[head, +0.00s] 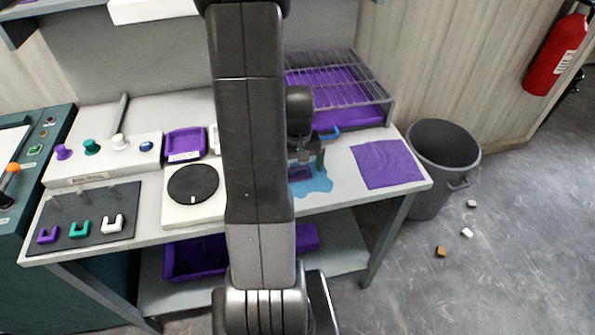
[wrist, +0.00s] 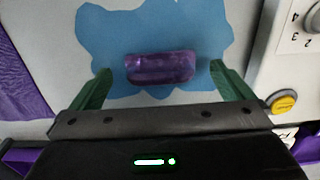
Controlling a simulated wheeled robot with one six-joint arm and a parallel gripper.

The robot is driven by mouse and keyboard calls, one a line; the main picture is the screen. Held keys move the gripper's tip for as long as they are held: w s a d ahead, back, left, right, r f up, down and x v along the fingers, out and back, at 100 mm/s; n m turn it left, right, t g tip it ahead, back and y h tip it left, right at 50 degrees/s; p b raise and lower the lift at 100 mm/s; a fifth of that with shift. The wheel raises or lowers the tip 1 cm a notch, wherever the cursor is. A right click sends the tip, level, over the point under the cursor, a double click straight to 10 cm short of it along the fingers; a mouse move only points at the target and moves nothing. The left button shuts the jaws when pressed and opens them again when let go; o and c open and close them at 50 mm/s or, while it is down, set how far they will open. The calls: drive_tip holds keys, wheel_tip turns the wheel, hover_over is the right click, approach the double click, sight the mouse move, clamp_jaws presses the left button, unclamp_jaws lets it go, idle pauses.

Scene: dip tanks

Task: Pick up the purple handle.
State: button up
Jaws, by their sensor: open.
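The purple handle (wrist: 160,68) shows in the wrist view as a short, glossy purple block lying crosswise on a blue spill (wrist: 205,38). My gripper (wrist: 160,72) is open, with one green finger off the left end of the handle and the other off its right end. There are gaps on both sides, and no finger visibly touches it. In the head view, my arm hides part of the spill (head: 318,184), and the handle (head: 300,174) shows only partly below my gripper.
A purple cloth (head: 386,164) lies to the right of the spill. A purple tray with a wire rack (head: 335,80) stands behind. A round black disc (head: 193,184) and a dark mat (head: 110,196) with several U-shaped pieces are on the left. A grey bin (head: 441,165) stands beyond the right edge.

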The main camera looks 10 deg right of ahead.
drive_tip(key=shift+f, duration=0.7)
drive_tip(key=c, duration=1.1)
drive_tip(key=shift+o, duration=0.2)
